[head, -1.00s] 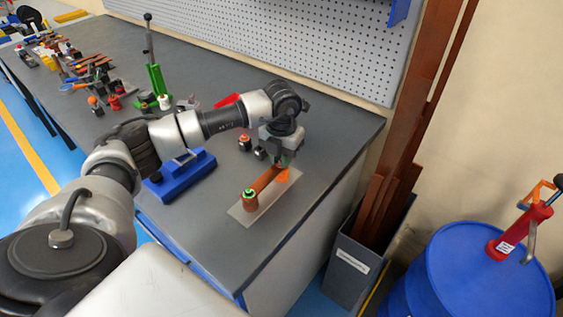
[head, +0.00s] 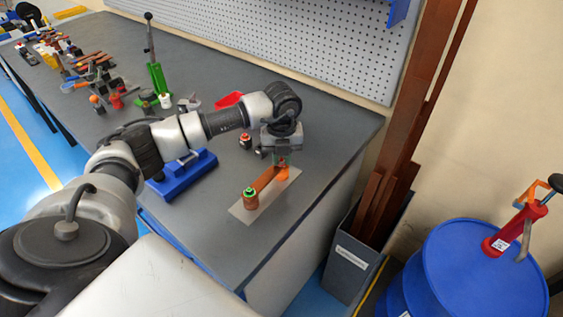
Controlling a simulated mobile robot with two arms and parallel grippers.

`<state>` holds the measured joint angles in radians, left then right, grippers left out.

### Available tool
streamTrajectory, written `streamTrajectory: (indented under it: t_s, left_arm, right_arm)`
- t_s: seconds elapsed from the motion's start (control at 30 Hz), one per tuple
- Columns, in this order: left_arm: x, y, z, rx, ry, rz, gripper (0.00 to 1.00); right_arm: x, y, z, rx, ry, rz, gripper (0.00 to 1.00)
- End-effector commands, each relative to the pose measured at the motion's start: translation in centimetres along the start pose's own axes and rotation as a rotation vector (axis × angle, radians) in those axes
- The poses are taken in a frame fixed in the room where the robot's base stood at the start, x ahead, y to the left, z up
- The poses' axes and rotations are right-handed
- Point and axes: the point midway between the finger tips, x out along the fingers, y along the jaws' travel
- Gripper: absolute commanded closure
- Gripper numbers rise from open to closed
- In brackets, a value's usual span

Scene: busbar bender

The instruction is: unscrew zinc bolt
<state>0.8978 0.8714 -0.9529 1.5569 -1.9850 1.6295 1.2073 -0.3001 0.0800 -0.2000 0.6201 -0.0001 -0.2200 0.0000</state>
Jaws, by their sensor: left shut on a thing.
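A copper-coloured bar (head: 265,179) lies on a thin grey plate (head: 272,201) on the bench. At its near end stands a brown post (head: 250,203) with a green ring and dark top. At its far end is an orange post (head: 283,175). My left gripper (head: 282,160) points down onto that far end and is shut on a small part there. Its fingers hide most of this part, so I cannot make out the zinc bolt clearly. My right gripper is not in view.
A blue-based fixture (head: 182,178) stands left of the plate. A blue drum (head: 470,275) stands at right. The bench front right of the plate is clear.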

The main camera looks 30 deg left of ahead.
Motion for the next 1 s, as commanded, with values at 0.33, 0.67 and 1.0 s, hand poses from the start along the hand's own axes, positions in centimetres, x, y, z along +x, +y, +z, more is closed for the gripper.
streamTrajectory:
  t_s: [0.33, 0.67, 1.0]
  left_arm:
    - [-0.3, -0.1, -0.1, -0.236, 0.002, -0.001, 1.0]
    - [-0.1, -0.1, 0.0, -0.499, 0.0, -0.003, 1.0]
    - [-0.3, -0.1, -0.1, -0.615, 0.002, -0.002, 1.0]
  right_arm:
    - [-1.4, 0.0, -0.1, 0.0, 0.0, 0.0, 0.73]
    - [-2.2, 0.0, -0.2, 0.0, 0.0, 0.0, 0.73]
    - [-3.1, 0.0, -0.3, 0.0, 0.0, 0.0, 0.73]
